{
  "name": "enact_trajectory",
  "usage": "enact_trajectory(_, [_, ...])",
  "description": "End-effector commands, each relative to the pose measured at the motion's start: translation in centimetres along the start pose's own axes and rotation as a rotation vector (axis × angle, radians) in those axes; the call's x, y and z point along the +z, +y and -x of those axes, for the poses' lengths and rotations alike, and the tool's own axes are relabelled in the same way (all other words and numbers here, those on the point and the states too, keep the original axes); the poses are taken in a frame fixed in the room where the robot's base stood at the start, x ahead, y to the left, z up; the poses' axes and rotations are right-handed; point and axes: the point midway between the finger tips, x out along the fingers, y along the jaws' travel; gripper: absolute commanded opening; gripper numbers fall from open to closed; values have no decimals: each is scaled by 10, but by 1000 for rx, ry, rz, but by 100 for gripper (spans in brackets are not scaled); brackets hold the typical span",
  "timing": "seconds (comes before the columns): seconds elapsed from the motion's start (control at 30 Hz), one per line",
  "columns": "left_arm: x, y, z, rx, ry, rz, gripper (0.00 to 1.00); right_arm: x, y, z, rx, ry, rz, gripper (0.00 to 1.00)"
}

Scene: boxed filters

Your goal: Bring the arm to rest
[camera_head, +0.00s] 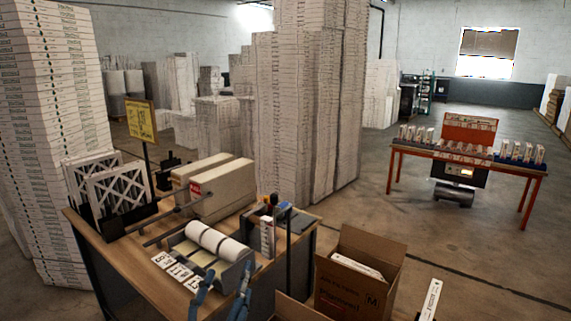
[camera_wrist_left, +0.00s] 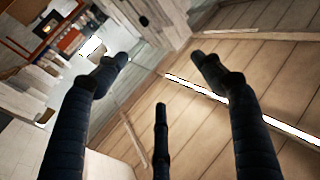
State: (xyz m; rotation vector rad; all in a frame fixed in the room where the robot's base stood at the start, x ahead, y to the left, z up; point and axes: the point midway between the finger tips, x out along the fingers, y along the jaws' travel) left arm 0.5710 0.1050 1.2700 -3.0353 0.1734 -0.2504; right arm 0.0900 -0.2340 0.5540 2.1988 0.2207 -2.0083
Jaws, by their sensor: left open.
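My left gripper (camera_head: 226,274) shows at the bottom of the head view as bluish fingers in front of the near edge of the wooden workbench (camera_head: 125,262). In the left wrist view the dark fingers of the left gripper (camera_wrist_left: 160,62) are spread wide. Nothing is held between them. A third, thinner dark finger-like part (camera_wrist_left: 161,140) stands between them at the bottom. My right gripper is not recognisable in either view.
An open carton (camera_head: 358,270) and a narrow white box (camera_head: 431,298) are to the right. Tall box stacks (camera_head: 312,110) stand behind. Floor is clear toward the orange table (camera_head: 465,158).

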Motion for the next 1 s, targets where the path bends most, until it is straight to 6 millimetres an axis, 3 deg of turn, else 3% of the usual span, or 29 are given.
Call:
enact_trajectory(0.03, [30,-20,13,-54,-111,12,68,-1,0,0,0,1,0,68])
enact_trajectory(0.13, [92,-50,49,-130,-347,25,68,-2,0,0,0,3,0,68])
enact_trajectory(0.2, [132,-62,82,-157,-518,28,68,-2,0,0,0,3,0,68])
enact_trajectory(0.33, [189,-69,151,-150,-808,31,68,-2,0,0,0,3,0,68])
enact_trajectory(0.5, [226,-63,226,-85,-1073,29,68,-2,0,0,0,3,0,68])
enact_trajectory(0.8, [245,-43,328,71,-1385,28,68,-2,0,0,0,2,0,68])
enact_trajectory(0.87, [248,-39,345,103,-1433,28,68,-2,0,-1,0,2,0,68])
enact_trajectory(0.9, [269,-37,342,100,-1433,27,68,-2,0,-8,0,3,0,68])
enact_trajectory(1.0, [303,-33,341,101,-1441,27,68,0,0,-15,0,2,0,68])
